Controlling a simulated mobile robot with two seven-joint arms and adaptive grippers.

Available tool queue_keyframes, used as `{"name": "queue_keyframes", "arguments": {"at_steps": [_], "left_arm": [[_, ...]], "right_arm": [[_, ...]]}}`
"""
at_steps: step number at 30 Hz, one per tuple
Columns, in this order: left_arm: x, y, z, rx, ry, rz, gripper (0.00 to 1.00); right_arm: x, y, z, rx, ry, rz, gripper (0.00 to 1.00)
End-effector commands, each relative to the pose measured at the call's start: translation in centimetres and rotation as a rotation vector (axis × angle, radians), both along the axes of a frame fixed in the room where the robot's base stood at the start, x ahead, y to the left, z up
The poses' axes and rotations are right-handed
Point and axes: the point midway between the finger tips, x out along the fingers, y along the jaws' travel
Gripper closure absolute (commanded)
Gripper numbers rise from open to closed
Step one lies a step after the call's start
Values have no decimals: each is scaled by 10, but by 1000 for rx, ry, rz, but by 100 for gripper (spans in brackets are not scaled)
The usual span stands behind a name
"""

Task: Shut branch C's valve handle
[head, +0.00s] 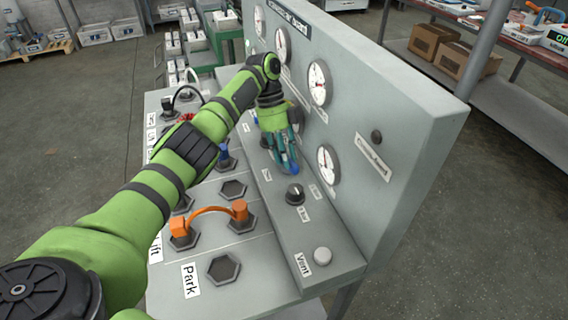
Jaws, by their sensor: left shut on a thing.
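My left gripper (289,165) reaches down to the sloping ledge of a grey control panel (400,140). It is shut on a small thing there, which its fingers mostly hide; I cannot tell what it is. A black knob (295,194) stands on the ledge just in front of the gripper, with small labels beside it. I cannot make out a valve handle marked for branch C. My right gripper is not in view.
Several round gauges (319,83) line the upright panel. An orange hose (210,211) links two hexagonal sockets on the lower deck, near the "Park" label (191,280). Cardboard boxes (432,41) stand on a shelf behind.

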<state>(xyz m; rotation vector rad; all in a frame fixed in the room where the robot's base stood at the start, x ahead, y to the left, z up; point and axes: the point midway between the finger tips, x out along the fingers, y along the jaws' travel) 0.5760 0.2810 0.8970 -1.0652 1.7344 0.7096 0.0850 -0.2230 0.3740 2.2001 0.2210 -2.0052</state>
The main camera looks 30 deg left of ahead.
Motion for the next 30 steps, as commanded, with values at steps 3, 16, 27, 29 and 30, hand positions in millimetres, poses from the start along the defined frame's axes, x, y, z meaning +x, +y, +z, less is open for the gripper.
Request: {"name": "queue_keyframes", "arguments": {"at_steps": [3,16,27,29,30], "left_arm": [[1,-1,-4,0,3,-59,100],[1,-1,-2,3,5,-143,100],[1,0,-3,3,6,-143,50],[1,0,-3,3,5,-142,46],[1,0,-2,2,4,-143,46]], "right_arm": [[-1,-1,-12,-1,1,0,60],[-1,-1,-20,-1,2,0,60],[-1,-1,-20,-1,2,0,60],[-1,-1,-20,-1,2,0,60],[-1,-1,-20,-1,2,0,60]]}}
